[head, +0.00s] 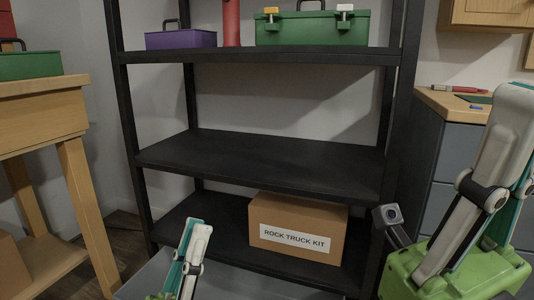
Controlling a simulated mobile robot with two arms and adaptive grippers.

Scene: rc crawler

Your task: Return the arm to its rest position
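My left gripper (191,252) shows at the bottom, left of centre, as upright white and teal finger parts with a dark joint. It appears in front of the shelf unit's lower part, and nothing is seen held in it. Most of its body is cut off by the lower edge. My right gripper (490,180) stands large at the right edge, with a white finger, teal parts and a green body. It is partly out of the frame. The spacing of the fingers on either gripper is not clear.
A black shelf unit (260,158) stands ahead; its middle shelf is empty. A cardboard box labelled ROCK TRUCK KIT (297,225) sits on the lower shelf. Green (312,30) and purple (180,40) toolboxes are on top. A wooden table (45,115) is left, a grey cabinet (450,150) right.

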